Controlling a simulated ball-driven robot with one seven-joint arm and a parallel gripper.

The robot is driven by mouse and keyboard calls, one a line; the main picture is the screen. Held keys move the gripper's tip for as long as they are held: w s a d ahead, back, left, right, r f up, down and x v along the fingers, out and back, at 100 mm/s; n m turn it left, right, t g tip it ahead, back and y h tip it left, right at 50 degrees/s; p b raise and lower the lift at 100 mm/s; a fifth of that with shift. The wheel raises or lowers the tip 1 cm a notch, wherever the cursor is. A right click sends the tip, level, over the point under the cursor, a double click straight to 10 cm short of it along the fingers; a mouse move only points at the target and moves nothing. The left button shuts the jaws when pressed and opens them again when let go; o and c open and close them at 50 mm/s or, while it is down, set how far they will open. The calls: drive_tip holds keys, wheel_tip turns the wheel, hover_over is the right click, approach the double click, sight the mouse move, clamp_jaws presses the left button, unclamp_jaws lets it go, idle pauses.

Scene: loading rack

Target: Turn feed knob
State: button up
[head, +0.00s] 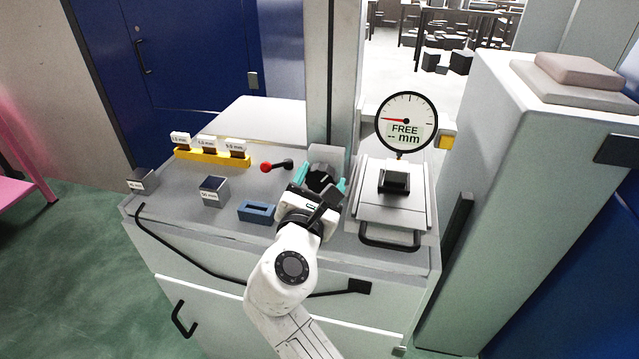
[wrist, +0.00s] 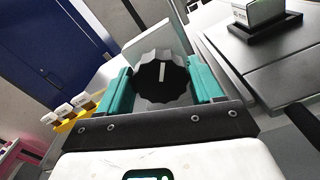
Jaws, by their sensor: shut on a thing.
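The feed knob (wrist: 163,80) is a black, scalloped knob with a white mark that stands near upright in the wrist view. It sits on a grey upright block on the bench, and it also shows in the head view (head: 318,179). My gripper (wrist: 163,84) has teal fingers, one on each side of the knob, and is shut on it. In the head view my gripper (head: 318,183) reaches the knob from the front, and the wrist partly hides it. The dial gauge (head: 406,122) reads "FREE -- mm", with its red needle pointing left.
A red-tipped lever (head: 277,166) lies left of the knob. A yellow rack (head: 211,157) holds labelled blocks at the back left.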

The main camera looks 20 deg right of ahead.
drive_tip(key=m+b, duration=0.1)
drive_tip(key=m, duration=0.1)
drive_tip(key=m+b, duration=0.1)
drive_tip(key=m, duration=0.1)
drive_tip(key=shift+f+m, duration=0.2)
drive_tip(key=shift+m, duration=0.1)
drive_tip(key=shift+s+m+b, duration=0.1)
drive_tip(key=shift+m+b, duration=0.35)
drive_tip(key=shift+m, duration=0.45)
drive_tip(key=shift+c, duration=0.4)
drive_tip(key=m+b, duration=0.2)
drive_tip(key=m, duration=0.1)
drive_tip(key=shift+d+m, duration=0.1)
drive_tip(key=shift+m, duration=0.3)
drive_tip(key=shift+m+b, duration=0.6)
drive_tip(key=shift+m, duration=0.2)
drive_tip(key=shift+r, duration=0.15)
drive_tip(key=o, duration=0.8)
drive_tip(key=shift+d, duration=0.1)
drive_tip(key=shift+o, duration=1.3)
drive_tip(key=shift+d, duration=0.1)
